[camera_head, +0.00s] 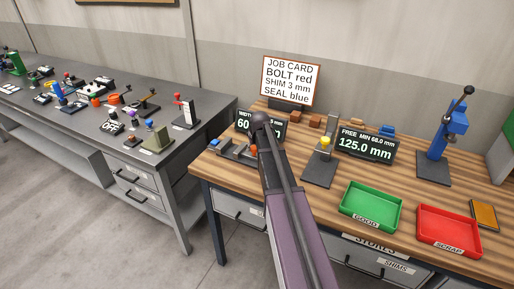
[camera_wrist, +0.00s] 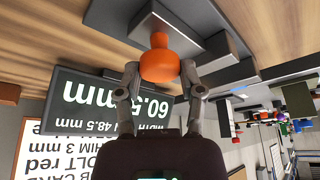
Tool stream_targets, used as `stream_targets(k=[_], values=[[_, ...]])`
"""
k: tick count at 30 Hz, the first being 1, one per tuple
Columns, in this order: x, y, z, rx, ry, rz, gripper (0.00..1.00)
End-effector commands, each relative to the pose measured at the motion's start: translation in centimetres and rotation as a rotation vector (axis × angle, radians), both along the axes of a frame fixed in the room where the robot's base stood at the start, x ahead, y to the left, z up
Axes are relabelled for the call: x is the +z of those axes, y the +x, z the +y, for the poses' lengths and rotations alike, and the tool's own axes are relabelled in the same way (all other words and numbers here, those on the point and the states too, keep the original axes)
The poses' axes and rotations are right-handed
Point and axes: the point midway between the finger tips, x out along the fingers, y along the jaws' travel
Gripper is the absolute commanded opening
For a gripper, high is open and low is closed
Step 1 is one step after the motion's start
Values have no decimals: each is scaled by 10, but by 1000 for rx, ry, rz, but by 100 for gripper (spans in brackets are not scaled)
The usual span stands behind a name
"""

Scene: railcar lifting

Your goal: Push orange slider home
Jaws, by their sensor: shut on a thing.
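The orange slider knob (camera_wrist: 159,65) stands between the two fingers of my gripper (camera_wrist: 160,75) in the wrist view, which is upside down. My gripper is shut on this knob. The knob sits at the grey gauge fixture (camera_wrist: 200,20), close to a grey block. In the head view the fixture (camera_head: 232,149) is at the left end of the wooden bench, and a bit of orange (camera_head: 253,150) shows beside my arm. My arm hides the gripper there. The dark width display (camera_wrist: 85,102) behind the fixture reads 60.5 mm, with a smaller 48.5 mm line.
On the wooden bench (camera_head: 400,185) stand a stand with a yellow knob (camera_head: 325,143), a 125.0 mm display (camera_head: 366,146), a blue press (camera_head: 440,140), a green tray (camera_head: 371,205) and a red tray (camera_head: 449,229). A job card (camera_head: 290,80) stands behind. A grey bench (camera_head: 200,150) is at left.

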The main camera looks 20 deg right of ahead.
Motion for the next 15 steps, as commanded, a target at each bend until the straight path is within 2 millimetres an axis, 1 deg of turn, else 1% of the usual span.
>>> stream_targets(k=[1, 5, 14, 15], values=[[0, 7, 4, 1, 1, 1, 0], [0, 17, 12, 1, 0, 1, 0], [0, 19, 15, 2, 3, -3, 0], [0, 19, 15, 2, 3, -3, 62]])
